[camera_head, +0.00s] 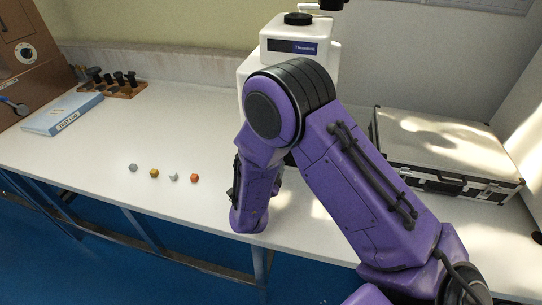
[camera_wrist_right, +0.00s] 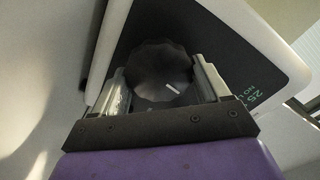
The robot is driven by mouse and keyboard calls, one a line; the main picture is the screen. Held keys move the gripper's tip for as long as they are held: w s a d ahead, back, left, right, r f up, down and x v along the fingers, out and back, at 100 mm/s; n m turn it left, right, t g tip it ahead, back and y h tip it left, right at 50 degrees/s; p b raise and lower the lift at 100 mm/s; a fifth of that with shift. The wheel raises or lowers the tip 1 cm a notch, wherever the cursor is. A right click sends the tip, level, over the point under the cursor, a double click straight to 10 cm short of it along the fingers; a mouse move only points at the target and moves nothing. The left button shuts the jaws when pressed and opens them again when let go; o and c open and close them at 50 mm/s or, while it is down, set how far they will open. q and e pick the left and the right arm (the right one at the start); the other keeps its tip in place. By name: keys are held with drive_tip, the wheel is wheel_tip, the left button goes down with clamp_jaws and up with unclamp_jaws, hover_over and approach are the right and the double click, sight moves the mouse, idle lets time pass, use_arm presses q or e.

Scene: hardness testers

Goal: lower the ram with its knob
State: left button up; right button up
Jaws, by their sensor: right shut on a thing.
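The white hardness tester (camera_head: 300,30) stands at the back of the bench, largely hidden behind my purple right arm. It has a black cap on top and a dark blue label. In the right wrist view a black scalloped knob (camera_wrist_right: 160,70) with a white mark sits on the tester's dark face. My right gripper (camera_wrist_right: 163,82) has one finger on each side of the knob and is shut on it. The ram is hidden. My right gripper is hidden behind the arm in the head view. My left gripper is not in view.
Several small coloured pieces (camera_head: 154,173) lie on the white bench left of my arm. A light blue box (camera_head: 62,114) and a wooden rack (camera_head: 122,90) with black items are at the far left. A silver case (camera_head: 445,145) stands on the right.

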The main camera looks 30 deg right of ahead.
drive_tip(key=shift+a+n, duration=0.1)
drive_tip(key=shift+n, duration=0.5)
drive_tip(key=shift+f, duration=0.1)
drive_tip(key=o, duration=1)
drive_tip(key=shift+w, duration=0.1)
drive_tip(key=shift+c, duration=0.2)
drive_tip(key=b+v, duration=0.1)
drive_tip(key=v, duration=0.9)
drive_tip(key=shift+a, duration=0.2)
drive_tip(key=shift+s, duration=0.25)
